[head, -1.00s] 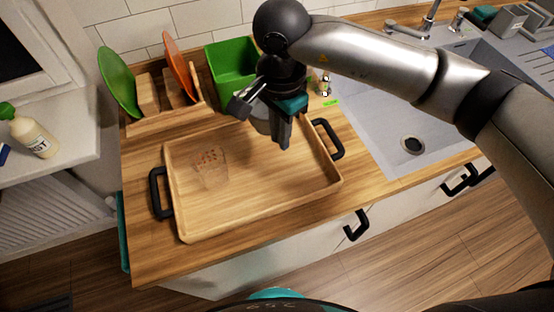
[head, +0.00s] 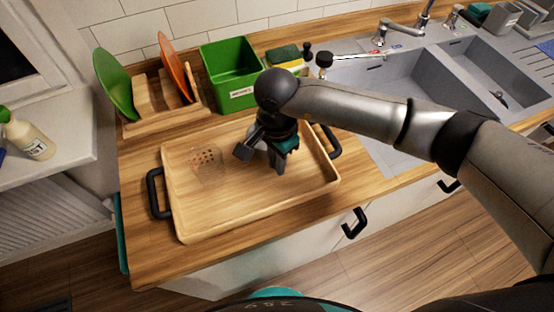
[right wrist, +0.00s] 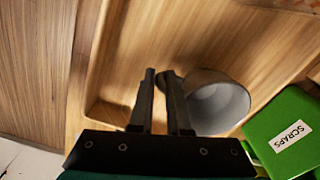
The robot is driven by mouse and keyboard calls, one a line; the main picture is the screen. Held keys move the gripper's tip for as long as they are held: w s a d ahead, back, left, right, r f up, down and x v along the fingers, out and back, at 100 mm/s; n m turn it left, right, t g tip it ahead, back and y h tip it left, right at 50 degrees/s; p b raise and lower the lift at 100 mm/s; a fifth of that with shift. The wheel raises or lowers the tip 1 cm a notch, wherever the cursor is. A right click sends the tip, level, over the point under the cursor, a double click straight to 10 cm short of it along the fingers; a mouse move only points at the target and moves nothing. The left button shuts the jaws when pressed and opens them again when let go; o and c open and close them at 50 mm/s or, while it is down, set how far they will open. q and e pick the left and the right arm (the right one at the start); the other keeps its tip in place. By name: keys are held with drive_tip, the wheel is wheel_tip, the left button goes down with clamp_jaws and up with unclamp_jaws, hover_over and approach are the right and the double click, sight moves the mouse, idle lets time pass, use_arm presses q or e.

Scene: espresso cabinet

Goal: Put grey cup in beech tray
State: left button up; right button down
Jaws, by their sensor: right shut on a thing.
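The fingers also show close together in the right wrist view (right wrist: 160,78). In the head view my gripper hides most of the cup. I cannot tell whether the cup touches the tray floor. My left gripper is not in view.
A clear glass with reddish dots (head: 206,160) stands in the tray's left part. Behind are a wooden rack (head: 165,118) with green and orange plates, a green scraps bin (head: 231,75) and a sponge (head: 285,58). The sink (head: 440,85) is right. The tray's front is clear.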

drive_tip(key=shift+f, duration=0.15)
drive_tip(key=c, duration=0.9)
unclamp_jaws()
drive_tip(key=shift+r, duration=0.35)
wheel_tip(320, 180, up, 12)
drive_tip(key=shift+f, duration=0.15)
